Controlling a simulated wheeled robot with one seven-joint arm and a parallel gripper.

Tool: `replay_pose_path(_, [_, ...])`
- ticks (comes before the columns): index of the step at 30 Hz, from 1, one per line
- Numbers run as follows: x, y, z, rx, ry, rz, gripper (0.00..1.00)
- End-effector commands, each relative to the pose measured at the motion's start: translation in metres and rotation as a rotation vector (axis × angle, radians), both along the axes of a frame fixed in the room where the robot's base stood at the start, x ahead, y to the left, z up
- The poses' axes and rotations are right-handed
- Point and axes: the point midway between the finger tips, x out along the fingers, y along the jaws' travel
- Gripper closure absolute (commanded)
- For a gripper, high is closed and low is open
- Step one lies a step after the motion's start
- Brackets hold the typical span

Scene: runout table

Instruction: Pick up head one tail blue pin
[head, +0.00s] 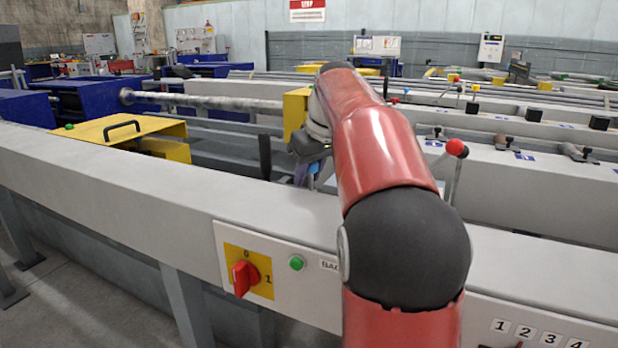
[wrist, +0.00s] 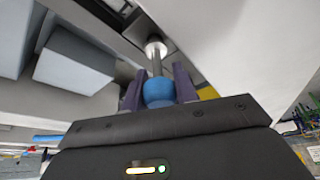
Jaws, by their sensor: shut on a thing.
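The blue pin (wrist: 158,92) shows in the wrist view between the two purple fingers of my gripper (wrist: 158,88). It has a blue rounded part nearest me and a grey metal shaft leading to a bright round end. The fingers are shut on the blue part. A small bit of blue shows there beside the purple fingers. I cannot tell whether the pin's far end is still seated in something.
The long grey front beam (head: 140,178) carries a red rotary switch (head: 244,277) and a green button (head: 296,263). A red-ball lever (head: 456,148) stands right of my arm. A yellow cover (head: 120,128) and a long metal bar (head: 210,102) lie to the left.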

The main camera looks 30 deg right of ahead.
Motion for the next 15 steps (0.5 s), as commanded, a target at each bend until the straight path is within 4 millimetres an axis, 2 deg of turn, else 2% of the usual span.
replay_pose_path(8, [0.001, 0.000, 0.062, -0.003, -0.004, 0.001, 0.97])
replay_pose_path(15, [0.001, 0.000, 0.146, -0.003, -0.005, 0.001, 0.97])
